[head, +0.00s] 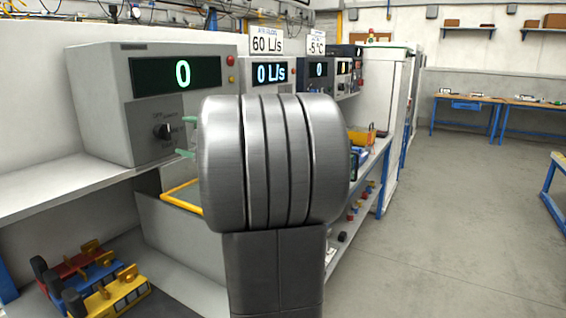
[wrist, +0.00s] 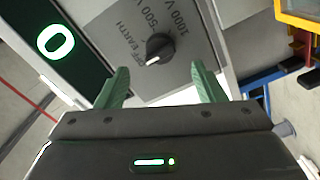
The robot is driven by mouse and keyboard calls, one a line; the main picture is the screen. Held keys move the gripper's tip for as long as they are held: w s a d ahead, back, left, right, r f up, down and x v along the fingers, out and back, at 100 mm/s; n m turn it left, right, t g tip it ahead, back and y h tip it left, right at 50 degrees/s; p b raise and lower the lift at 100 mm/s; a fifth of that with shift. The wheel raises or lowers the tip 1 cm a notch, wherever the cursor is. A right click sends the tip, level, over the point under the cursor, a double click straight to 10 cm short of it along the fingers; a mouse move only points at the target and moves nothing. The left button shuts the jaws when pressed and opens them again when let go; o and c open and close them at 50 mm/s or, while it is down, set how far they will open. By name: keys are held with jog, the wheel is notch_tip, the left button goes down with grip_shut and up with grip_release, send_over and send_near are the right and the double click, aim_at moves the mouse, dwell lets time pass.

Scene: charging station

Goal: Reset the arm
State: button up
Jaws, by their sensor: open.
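My arm (head: 275,165) fills the middle of the head view, a thick grey joint above a dark link. My gripper (head: 187,137) is mostly hidden behind it; only its green fingertips show at its left edge. In the wrist view my gripper (wrist: 160,80) has its two green fingers spread apart with nothing between them. A grey tester box (head: 115,110) with a green 0 on its display is in front of the fingers. Its black rotary knob (head: 162,132) also shows in the wrist view (wrist: 160,48), just beyond the fingertips and apparently not gripped.
Other instruments (head: 272,75) stand farther along the bench. A grey bin with a yellow handle (head: 180,195) is below the tester. The floor (head: 450,220) on the right is open, with blue-legged tables beyond.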

jog(key=x, duration=0.7)
jog(key=shift+a, duration=0.1)
jog(key=shift+w+a+m, duration=0.15)
jog(key=shift+w+m, duration=0.05)
jog(key=shift+m, duration=0.1)
jog(key=shift+s+m+p, duration=0.1)
jog(key=shift+m+p, duration=0.35)
jog(key=shift+m, duration=0.55)
jog(key=m, duration=0.2)
jog(key=shift+m, duration=0.3)
jog(key=m, duration=0.4)
jog(key=shift+f+m, duration=0.15)
jog(key=shift+m, duration=0.15)
jog(key=shift+s+d+m, duration=0.15)
jog(key=shift+d+m, duration=0.15)
send_near(170, 134)
jog(key=shift+a+p, duration=0.3)
jog(key=shift+p, duration=0.05)
